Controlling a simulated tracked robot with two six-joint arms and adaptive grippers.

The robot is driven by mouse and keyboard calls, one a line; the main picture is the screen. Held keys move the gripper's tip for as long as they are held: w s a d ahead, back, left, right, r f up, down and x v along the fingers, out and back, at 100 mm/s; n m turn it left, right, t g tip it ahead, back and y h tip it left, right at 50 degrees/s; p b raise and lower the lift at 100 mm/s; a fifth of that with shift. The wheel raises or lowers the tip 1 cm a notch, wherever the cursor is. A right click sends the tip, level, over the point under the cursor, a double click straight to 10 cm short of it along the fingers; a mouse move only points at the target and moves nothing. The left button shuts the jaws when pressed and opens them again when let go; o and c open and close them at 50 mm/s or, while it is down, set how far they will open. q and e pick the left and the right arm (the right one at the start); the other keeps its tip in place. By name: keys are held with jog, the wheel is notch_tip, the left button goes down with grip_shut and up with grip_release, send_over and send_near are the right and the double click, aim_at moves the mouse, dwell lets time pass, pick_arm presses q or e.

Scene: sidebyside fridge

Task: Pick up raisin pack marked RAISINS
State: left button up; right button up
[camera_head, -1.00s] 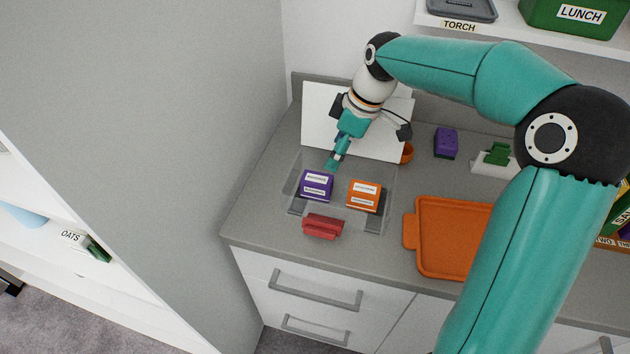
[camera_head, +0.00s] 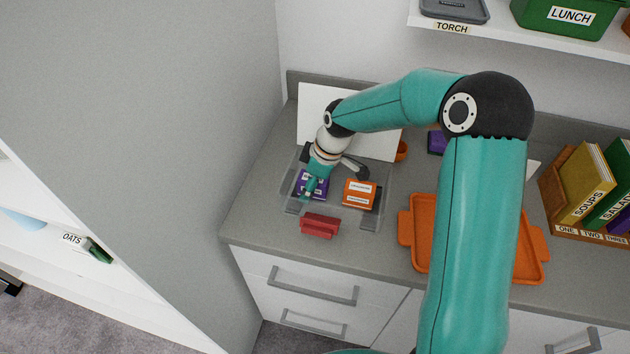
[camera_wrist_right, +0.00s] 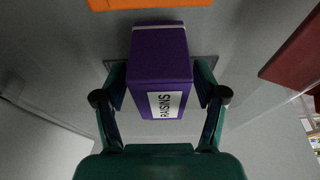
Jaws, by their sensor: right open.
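The purple raisin pack (camera_head: 322,190) sits in the left part of a clear bin (camera_head: 378,222) on the counter, partly hidden by my right gripper (camera_head: 311,190). In the right wrist view the purple raisin pack (camera_wrist_right: 160,58) shows a white label reading RAISINS. My right gripper (camera_wrist_right: 160,84) is open, with one finger on each side of the pack. I cannot tell whether the fingers touch it. My left gripper is not in view.
An orange pack (camera_head: 360,193) stands right of the purple one in the bin. A red block-like piece (camera_head: 320,226) is at the bin's front. An orange tray (camera_head: 421,240) lies to the right. A white board (camera_head: 370,137) stands behind; a grey wall panel (camera_head: 200,120) rises at left.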

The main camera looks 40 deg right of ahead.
jog(key=c, duration=1.3)
jog(key=shift+r, duration=0.1)
